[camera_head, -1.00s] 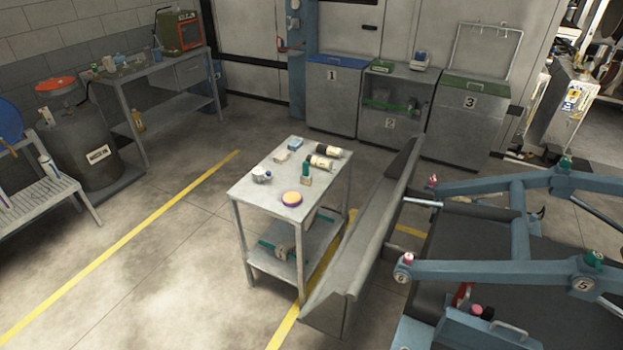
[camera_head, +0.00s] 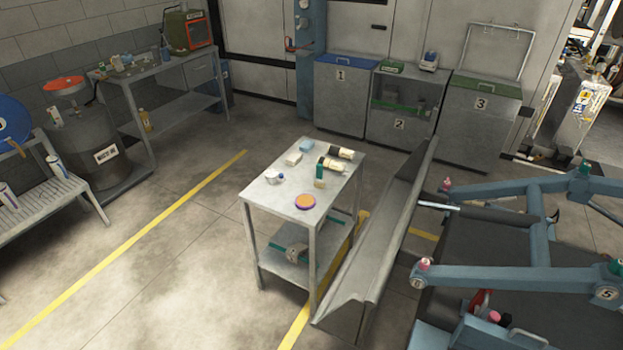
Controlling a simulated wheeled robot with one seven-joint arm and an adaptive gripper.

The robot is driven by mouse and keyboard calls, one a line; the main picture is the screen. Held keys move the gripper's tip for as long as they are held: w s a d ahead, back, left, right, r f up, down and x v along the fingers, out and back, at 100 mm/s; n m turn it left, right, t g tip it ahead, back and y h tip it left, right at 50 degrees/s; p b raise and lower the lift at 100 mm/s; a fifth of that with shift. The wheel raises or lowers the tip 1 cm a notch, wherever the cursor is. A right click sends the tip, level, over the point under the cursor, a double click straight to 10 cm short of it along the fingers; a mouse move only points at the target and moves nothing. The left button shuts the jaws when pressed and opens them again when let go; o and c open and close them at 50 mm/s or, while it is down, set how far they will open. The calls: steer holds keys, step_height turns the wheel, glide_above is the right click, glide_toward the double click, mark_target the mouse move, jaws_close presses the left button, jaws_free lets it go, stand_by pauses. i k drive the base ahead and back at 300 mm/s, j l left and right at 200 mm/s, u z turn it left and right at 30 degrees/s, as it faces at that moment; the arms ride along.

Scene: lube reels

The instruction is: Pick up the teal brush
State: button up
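No brush can be made out for certain. A teal strip (camera_head: 277,246) shows on the lower shelf of the grey metal table (camera_head: 260,190), beside a grey-beige object (camera_head: 297,253). It is too small to tell if this is the brush. On the tabletop a small upright teal-green item (camera_head: 320,171) stands near two dark-and-cream bottles lying down. My gripper is not in view.
A long grey trough (camera_head: 385,235) stands close along the table's right side. Blue lift arms (camera_head: 520,278) fill the right. Three numbered bins (camera_head: 341,95) stand at the back. A workbench (camera_head: 150,75) and drum are at left. Floor left of the table is clear.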

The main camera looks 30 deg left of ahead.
mark_target(319, 182)
steer(key=i+j, duration=0.1)
steer(key=j, duration=0.45)
steer(key=i+j, duration=0.1)
steer(key=j, duration=0.45)
steer(key=i+j, duration=0.1)
steer(key=j, duration=0.4)
steer(key=i+j, duration=0.1)
steer(key=j, duration=0.45)
steer(key=i+j, duration=0.1)
steer(key=j, duration=0.45)
steer(key=i+j+z, duration=0.1)
steer(key=i+j, duration=1.15)
steer(key=i, duration=0.1)
